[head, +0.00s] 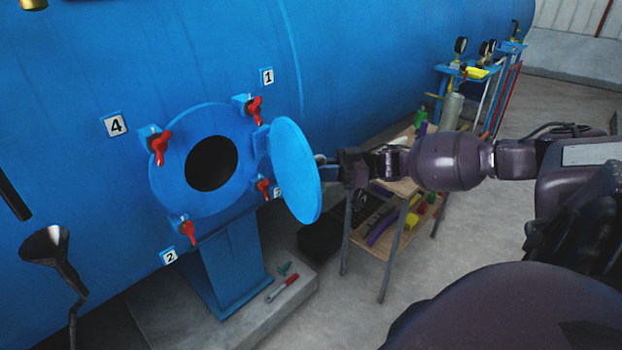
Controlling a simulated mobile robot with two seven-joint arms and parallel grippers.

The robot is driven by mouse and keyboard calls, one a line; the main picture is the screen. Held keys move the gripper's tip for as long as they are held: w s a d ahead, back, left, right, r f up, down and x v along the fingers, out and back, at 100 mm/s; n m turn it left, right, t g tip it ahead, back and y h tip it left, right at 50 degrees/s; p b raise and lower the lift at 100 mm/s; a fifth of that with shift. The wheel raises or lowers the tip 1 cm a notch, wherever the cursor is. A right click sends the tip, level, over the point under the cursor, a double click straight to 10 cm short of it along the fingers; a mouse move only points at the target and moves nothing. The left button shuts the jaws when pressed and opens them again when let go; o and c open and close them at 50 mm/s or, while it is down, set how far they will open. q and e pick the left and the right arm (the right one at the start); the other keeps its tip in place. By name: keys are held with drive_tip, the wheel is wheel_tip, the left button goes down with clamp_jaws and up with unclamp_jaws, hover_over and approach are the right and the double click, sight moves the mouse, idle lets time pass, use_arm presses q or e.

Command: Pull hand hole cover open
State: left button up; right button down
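The round blue hand hole cover (295,171) stands swung out from the tank on its hinge at the right of the opening. The dark round hand hole (211,163) is exposed inside its blue flange (170,187). My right gripper (328,168) is at the outer side of the cover, by a small blue handle piece. The fingers are small and partly hidden by the cover's edge, so I cannot tell whether they grip the handle. Red-handled clamps (160,147) sit around the flange, turned outward. My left gripper is not in view.
The large blue tank (370,60) fills the back. A wooden-topped bench (398,187) with tools stands behind my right arm. A red-handled tool (284,287) lies on the concrete plinth (165,320). A dark funnel-shaped fixture (50,245) is at left. Floor is clear at front centre.

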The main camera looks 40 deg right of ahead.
drive_tip(key=shift+w+d+r, duration=0.1)
drive_tip(key=shift+w+d, duration=0.05)
drive_tip(key=shift+d, duration=1.25)
drive_tip(key=c, duration=1.1)
unclamp_jaws()
drive_tip(key=shift+w+a, duration=0.1)
drive_tip(key=shift+c, duration=0.2)
drive_tip(key=v, duration=1.1)
drive_tip(key=shift+b, duration=0.4)
